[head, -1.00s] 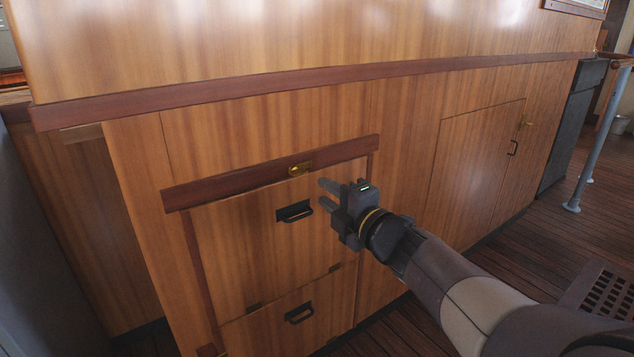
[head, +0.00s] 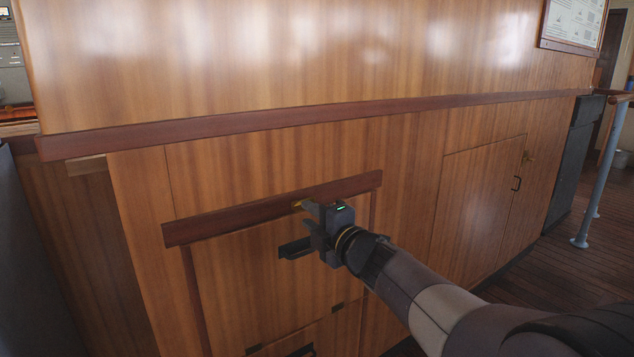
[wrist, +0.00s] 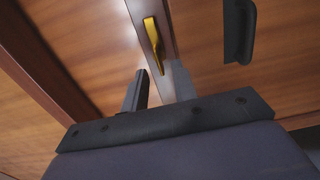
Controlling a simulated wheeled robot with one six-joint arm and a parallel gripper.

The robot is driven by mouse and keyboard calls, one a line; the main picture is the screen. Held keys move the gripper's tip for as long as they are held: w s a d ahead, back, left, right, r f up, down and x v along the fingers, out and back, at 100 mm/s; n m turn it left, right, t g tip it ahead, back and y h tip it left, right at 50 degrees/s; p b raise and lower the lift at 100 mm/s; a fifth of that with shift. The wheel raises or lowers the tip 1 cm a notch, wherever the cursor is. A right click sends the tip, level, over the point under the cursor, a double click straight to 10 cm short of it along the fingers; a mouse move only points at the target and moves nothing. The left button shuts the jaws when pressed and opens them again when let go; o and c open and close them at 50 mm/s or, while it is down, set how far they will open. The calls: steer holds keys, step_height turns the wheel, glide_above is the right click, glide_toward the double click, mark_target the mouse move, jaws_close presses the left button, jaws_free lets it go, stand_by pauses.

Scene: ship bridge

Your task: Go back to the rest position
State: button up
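My gripper (head: 308,222) is at the end of my arm, in front of the upper drawer-like panel (head: 235,300) of the wooden cabinet. Its fingers point at the panel, near the brass latch (head: 299,203) on the dark trim and the black handle (head: 293,249), which it partly hides. In the wrist view the two fingers (wrist: 158,88) stand apart with nothing between them. The brass latch (wrist: 153,42) shows just beyond the fingertips, and the black handle (wrist: 238,30) is to the right. Whether a finger touches the panel or latch, I cannot tell.
A dark wooden rail (head: 400,108) juts out along the cabinet above my gripper. A closed door (head: 482,205) with a handle is to the right. A grey-blue railing post (head: 601,175) stands at the right, on open plank floor (head: 545,268).

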mark_target(303, 210)
steer(key=x, duration=0.3)
stand_by(0.5)
